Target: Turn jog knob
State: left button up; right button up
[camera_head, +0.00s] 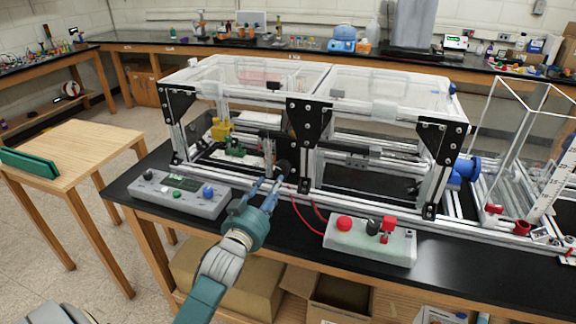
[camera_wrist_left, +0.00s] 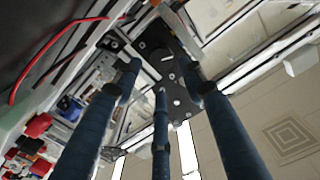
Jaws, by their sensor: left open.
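Two control boxes stand on the black bench in front of the extrusion frame (camera_head: 300,150). The left grey box (camera_head: 196,204) has a small screen, a black knob (camera_head: 148,174), a blue knob (camera_head: 208,191) and small buttons. The right pale box (camera_head: 345,236) has a red button, a black knob (camera_head: 373,227) and a red switch (camera_head: 388,226). I cannot tell which knob is the jog knob. My left gripper (camera_head: 266,188) is open between the boxes, in front of the frame. In the left wrist view its three fingers (camera_wrist_left: 160,76) are spread and empty. My right gripper is out of view.
Red cables (camera_head: 297,213) run from the frame near the right box. A clear upright enclosure (camera_head: 525,120) and blue parts (camera_head: 464,171) stand at the right. A wooden table (camera_head: 75,150) is at the left. The front bench strip between the boxes holds little else.

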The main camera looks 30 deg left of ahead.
aim_at(281, 170)
pick_arm(q)
jog(key=x, duration=0.1)
jog(key=p+x, duration=0.1)
jog(key=x, duration=0.3)
jog(key=shift+w+r, duration=0.25)
jog(key=shift+r, duration=0.1)
jog(key=x, duration=0.2)
jog(key=shift+w+a+f+p, duration=0.15)
jog(key=shift+w+f+p, duration=0.05)
jog(key=shift+w+p, duration=0.2)
jog(key=shift+w+a, duration=0.1)
jog(key=shift+w, duration=0.4)
jog(key=c, duration=0.9)
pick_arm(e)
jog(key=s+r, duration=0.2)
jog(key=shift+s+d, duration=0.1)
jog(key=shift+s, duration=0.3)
